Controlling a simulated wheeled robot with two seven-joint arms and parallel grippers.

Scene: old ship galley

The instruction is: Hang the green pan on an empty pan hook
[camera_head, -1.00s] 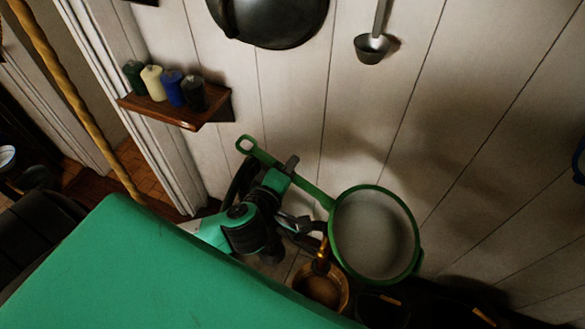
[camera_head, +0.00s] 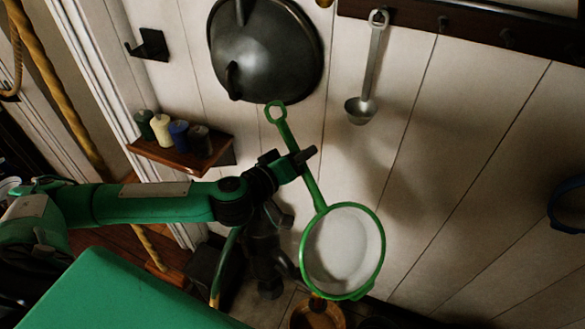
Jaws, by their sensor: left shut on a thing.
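The green pan (camera_head: 342,250) has a green rim and handle and a pale inside that faces me. My left gripper (camera_head: 298,160) is shut on the pan's handle, about midway along it. The handle's ring end points up and left, below the dark lid, and the pan's bowl hangs down to the right. The dark hook rail (camera_head: 470,28) runs along the wall at the top right. A ladle hangs from one of its hooks; an empty hook (camera_head: 442,22) shows to the right of the ladle. My right gripper is not in view.
A small wooden shelf (camera_head: 178,155) with several candles is at left. A brass pot (camera_head: 317,314) stands below.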

